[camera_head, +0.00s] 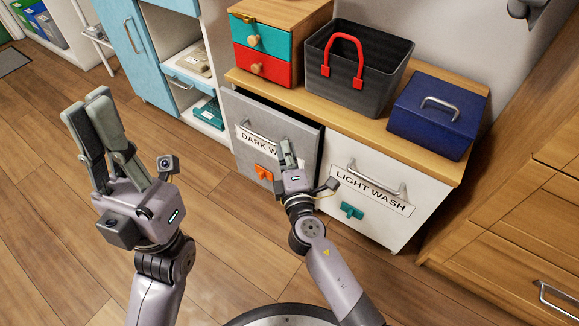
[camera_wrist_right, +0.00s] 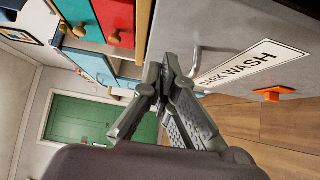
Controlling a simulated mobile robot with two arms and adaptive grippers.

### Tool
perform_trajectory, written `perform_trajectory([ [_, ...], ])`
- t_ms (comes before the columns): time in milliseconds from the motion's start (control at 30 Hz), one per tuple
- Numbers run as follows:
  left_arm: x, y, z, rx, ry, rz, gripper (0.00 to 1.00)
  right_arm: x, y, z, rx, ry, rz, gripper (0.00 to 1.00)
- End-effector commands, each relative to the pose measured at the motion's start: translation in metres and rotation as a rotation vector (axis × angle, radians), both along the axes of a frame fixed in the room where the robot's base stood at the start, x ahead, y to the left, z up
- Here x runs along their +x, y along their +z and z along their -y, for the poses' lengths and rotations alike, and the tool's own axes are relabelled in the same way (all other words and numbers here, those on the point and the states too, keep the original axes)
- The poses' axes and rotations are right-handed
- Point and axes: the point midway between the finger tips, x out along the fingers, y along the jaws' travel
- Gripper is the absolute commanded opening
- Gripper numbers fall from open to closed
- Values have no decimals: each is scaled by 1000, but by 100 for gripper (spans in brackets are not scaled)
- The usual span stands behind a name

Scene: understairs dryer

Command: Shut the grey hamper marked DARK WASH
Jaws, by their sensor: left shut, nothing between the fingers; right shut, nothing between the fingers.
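The grey hamper (camera_head: 231,110) marked DARK WASH is in the cabinet's lower front, left of the white one. Its front leans out a little at the top, with a narrow dark gap under the counter. It has a metal handle (camera_head: 258,134) and an orange latch piece (camera_head: 264,173). In the right wrist view its grey face (camera_wrist_right: 255,40) and label (camera_wrist_right: 250,65) show at right. My right gripper (camera_head: 287,152) is shut and empty before the hamper's right part, hiding the label's end; I cannot tell whether it touches. My left gripper (camera_head: 90,112) is shut and empty, far left over the floor.
The white LIGHT WASH hamper (camera_head: 385,165) stands right of the grey one. On the counter (camera_head: 300,95) are a small drawer box (camera_head: 262,38), a dark basket (camera_head: 385,70) with a red handle and a blue box (camera_head: 432,115). Wooden drawers (camera_head: 520,215) stand at right. Floor at left is clear.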

Motion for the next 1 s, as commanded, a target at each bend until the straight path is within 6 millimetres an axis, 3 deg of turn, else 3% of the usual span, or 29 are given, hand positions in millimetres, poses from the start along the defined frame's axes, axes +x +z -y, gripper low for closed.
perform_trajectory([
  [200,-1,-1,0,-1,0,-7,0,21,0,18,-2,-2,-1,0],
  [733,-1,-2,0,0,0,-9,0,29,-1,25,-3,-3,-1,0],
  [1000,1,-2,1,3,0,-5,0,61,-1,48,-3,-4,0,0],
])
